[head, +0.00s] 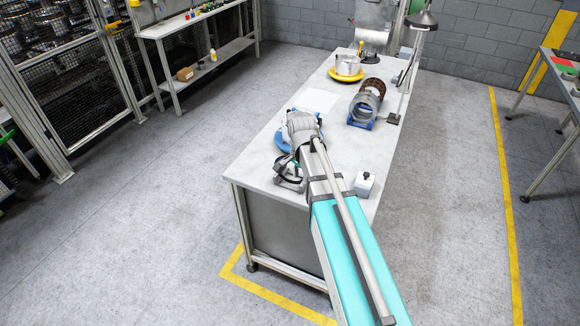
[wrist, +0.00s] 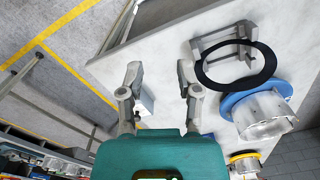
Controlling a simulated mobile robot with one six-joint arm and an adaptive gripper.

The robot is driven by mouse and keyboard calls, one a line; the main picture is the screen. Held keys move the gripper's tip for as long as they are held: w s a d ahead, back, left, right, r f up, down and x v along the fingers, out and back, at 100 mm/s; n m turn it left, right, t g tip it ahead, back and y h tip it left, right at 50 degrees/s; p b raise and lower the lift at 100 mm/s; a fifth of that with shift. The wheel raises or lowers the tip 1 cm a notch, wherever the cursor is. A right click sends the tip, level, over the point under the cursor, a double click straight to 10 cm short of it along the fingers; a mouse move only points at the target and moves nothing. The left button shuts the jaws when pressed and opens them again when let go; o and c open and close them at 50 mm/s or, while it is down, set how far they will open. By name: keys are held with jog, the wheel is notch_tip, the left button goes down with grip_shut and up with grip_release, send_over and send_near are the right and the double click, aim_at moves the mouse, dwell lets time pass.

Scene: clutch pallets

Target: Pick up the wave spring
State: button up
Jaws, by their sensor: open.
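A thin dark ring, which looks like the wave spring (wrist: 268,63), rests on a grey stand (wrist: 207,43) at the upper right of the wrist view. In the head view the stand (head: 289,181) is at the near left end of the bench, partly hidden by my arm. My gripper (wrist: 159,78) is open, with nothing between its fingers. The ring lies to the right of the right finger in the wrist view, apart from it. In the head view my gripper (head: 302,125) is above the bench, and its fingers are hard to make out.
Beside the ring, a blue round pallet (wrist: 232,99) holds a silver drum (wrist: 263,118). On the bench (head: 338,150) are a small white box (head: 364,183), a blue cradle (head: 359,123) with rings, and a yellow pallet (head: 345,76) with a drum. A lamp stands at the right edge.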

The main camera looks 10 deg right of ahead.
jog(key=w+r+m+p, duration=0.3)
jog(key=w+m, duration=0.3)
jog(key=w, duration=0.2)
jog(key=w+r+m+p, duration=0.3)
jog(key=w+r+m, duration=0.1)
jog(key=w+m, duration=0.3)
jog(key=shift+w+d+r+m+p, duration=0.15)
jog(key=shift+w+r+m+p, duration=0.05)
jog(key=shift+w+m+p, duration=0.15)
jog(key=shift+f, duration=0.1)
notch_tip(320, 180, down, 8)
jog(key=b, duration=0.8)
jog(key=shift+f+b, duration=0.25)
jog(key=shift+b, duration=0.1)
jog(key=f+b, duration=0.3)
jog(key=shift+w+a+f, duration=0.15)
jog(key=shift+a+f, duration=0.05)
jog(key=shift+f, duration=0.05)
jog(key=shift+f+b, duration=0.8)
jog(key=shift+b, duration=0.3)
